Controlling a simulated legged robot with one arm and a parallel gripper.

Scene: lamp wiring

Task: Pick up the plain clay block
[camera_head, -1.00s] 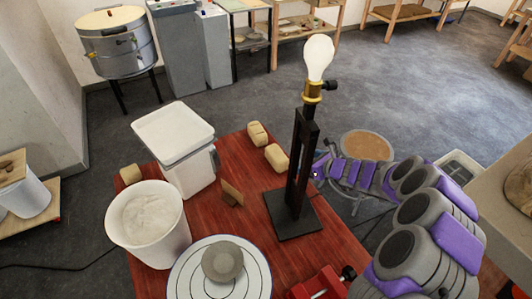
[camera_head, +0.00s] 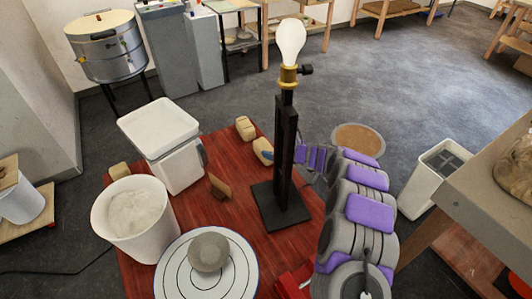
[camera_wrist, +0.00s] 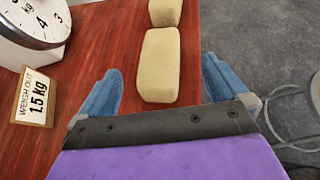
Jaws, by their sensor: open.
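Two tan clay blocks lie in a row on the red table, a far one (camera_head: 245,128) and a nearer one (camera_head: 261,146); a third (camera_head: 118,171) lies at the left edge. I see no marks on them, so I cannot tell which is the plain one. In the wrist view, the nearer block (camera_wrist: 160,62) lies ahead between the blue fingers of my gripper (camera_wrist: 163,84), apart from both, with the far block (camera_wrist: 165,10) beyond. My gripper is open and empty. In the head view the lamp post hides most of it; a blue fingertip shows at the nearer block.
The black lamp stand (camera_head: 285,205) with a bulb stands close beside my arm. A white scale (camera_head: 178,165), a small card (camera_wrist: 34,96) reading 1.5 kg, a white bucket (camera_head: 140,240) and a round turntable (camera_head: 235,275) occupy the table's left and front.

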